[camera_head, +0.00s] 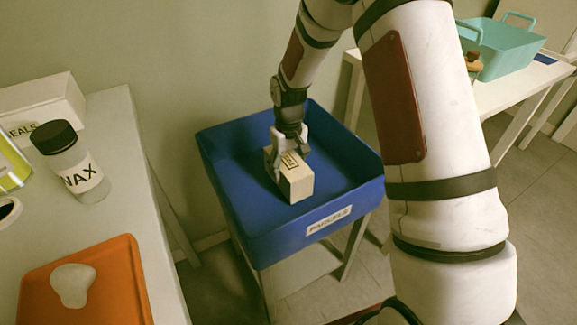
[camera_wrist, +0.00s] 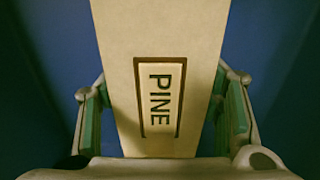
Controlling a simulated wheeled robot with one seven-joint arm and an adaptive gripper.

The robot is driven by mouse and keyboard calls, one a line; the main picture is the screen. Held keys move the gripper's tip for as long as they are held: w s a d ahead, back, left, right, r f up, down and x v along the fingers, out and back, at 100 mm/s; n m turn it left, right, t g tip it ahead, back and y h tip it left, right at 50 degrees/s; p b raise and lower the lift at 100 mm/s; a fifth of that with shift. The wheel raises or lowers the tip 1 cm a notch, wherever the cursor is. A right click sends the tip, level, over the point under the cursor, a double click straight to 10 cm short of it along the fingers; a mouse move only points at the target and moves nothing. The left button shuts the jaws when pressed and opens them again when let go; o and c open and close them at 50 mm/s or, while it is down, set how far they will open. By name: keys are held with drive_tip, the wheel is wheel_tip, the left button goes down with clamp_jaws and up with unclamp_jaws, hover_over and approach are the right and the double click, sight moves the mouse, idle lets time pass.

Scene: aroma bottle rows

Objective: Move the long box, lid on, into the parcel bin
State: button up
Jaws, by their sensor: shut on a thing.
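The long box (camera_head: 296,184) is cream with a dark-framed label; in the wrist view the box (camera_wrist: 160,30) reads PINE. Its top looks closed. My gripper (camera_head: 288,158) is shut on it, one finger on each side; the green finger pads of my gripper (camera_wrist: 160,115) flank the box in the wrist view. The blue parcel bin (camera_head: 270,245) stands on a small stand, with a white label on its front wall. The box is inside the bin's outline, low between its walls. I cannot tell whether it touches the bin floor.
A table at left holds a white box (camera_head: 45,100), a WAX jar (camera_head: 72,160), an orange tray (camera_head: 110,285) with a pale blob, and a yellow-green can (camera_head: 10,165). A teal basket (camera_head: 505,45) stands on a table at back right. The bin has free floor around the box.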

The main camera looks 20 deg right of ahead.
drive_tip(key=shift+f+b, duration=0.35)
drive_tip(key=shift+f, duration=0.25)
idle(0.8)
drive_tip(key=o, duration=1.3)
drive_tip(key=shift+c, duration=0.2)
drive_tip(key=shift+r, duration=0.15)
drive_tip(key=shift+r+p, duration=3.1)
drive_tip(key=shift+r, duration=1.3)
